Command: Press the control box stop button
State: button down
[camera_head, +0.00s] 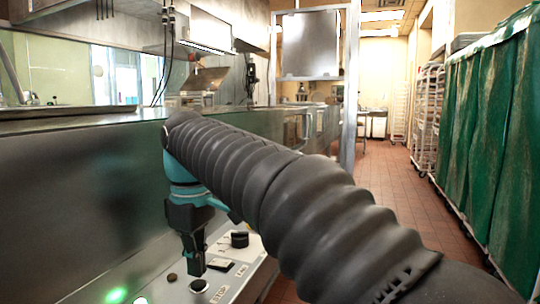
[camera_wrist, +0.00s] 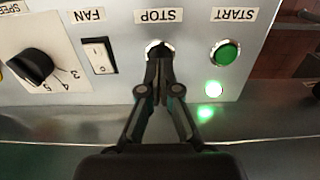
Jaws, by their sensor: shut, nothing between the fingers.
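The control box panel (camera_wrist: 119,80) shows in the wrist view, with its labels upside down. The stop button (camera_wrist: 152,45), under the STOP label (camera_wrist: 158,16), is mostly hidden behind my fingertips; only part of its pale ring shows. My gripper (camera_wrist: 158,56) is shut and empty, with its tips over the stop button. I cannot tell whether they touch it. In the head view my gripper (camera_head: 194,272) points down at the panel (camera_head: 226,286), just above a dark round button in a pale ring (camera_head: 199,285).
The green start button (camera_wrist: 225,53) and a lit green lamp (camera_wrist: 213,88) sit right of the gripper in the wrist view. A white fan switch (camera_wrist: 100,55) and a black speed knob (camera_wrist: 31,66) sit left. Green curtained racks (camera_head: 497,140) line the aisle's right side.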

jog(key=shift+f, duration=0.1)
dwell(0.3)
jog(key=shift+f+b, duration=0.6)
jog(key=shift+f, duration=0.45)
notch_tip(320, 180, up, 5)
jog(key=p, duration=0.4)
jog(key=shift+r+p, duration=0.1)
jog(key=shift+p, duration=0.25)
jog(key=shift+r, duration=0.9)
